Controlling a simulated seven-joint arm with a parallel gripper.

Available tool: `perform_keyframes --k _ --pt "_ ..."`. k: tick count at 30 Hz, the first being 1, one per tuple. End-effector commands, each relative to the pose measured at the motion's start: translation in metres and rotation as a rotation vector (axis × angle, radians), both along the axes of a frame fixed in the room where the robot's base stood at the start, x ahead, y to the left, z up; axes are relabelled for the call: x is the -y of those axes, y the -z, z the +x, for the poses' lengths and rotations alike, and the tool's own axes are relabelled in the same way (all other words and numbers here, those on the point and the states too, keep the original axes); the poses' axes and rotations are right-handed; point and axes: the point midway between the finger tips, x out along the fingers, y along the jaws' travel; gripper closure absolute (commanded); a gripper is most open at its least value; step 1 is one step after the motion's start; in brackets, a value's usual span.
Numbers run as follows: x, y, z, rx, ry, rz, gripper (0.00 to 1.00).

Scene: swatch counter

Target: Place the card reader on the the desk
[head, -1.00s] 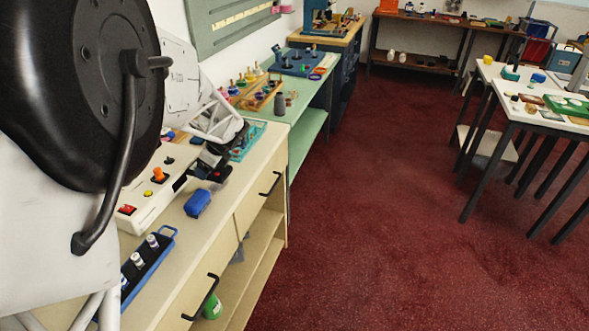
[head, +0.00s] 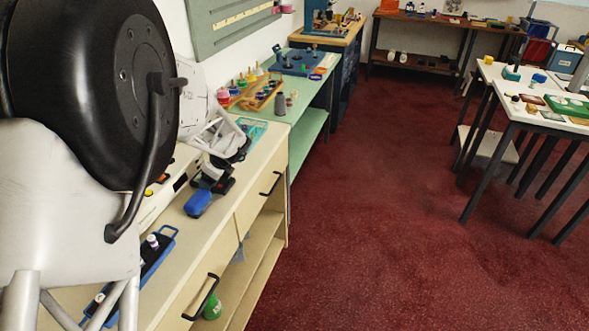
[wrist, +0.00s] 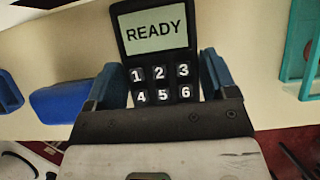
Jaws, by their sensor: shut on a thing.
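The card reader (wrist: 155,40) is a dark handheld device with a grey screen reading READY and white number keys. It fills the upper middle of the wrist view. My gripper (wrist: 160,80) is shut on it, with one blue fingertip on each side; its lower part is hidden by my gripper. In the head view my gripper (head: 212,182) is over the cream counter (head: 215,228), just beyond a blue block; the reader is hard to tell from the dark gripper there. I cannot tell whether the reader touches the surface. Which surface is the desk is not clear.
The blue block (head: 198,203) lies close to my gripper and also shows in the wrist view (wrist: 65,101). A teal tray (wrist: 290,82) is at the right there. A blue rack (head: 168,236) stands nearer. A green bench (head: 300,100) continues beyond the counter.

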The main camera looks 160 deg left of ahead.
Motion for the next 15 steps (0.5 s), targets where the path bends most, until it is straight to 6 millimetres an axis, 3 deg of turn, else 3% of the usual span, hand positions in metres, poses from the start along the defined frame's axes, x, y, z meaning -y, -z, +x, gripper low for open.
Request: perform_keyframes --k 6,7,8,15 --pt "-0.0001 0.0022 -0.0001 0.000 0.000 0.000 0.59" --pt "0.0001 0.0026 0.0001 0.000 0.000 0.000 0.19" --pt "0.0001 0.0024 0.0001 0.000 0.000 0.000 0.14" --pt "0.0000 0.0023 0.0001 0.000 0.000 0.000 0.11"
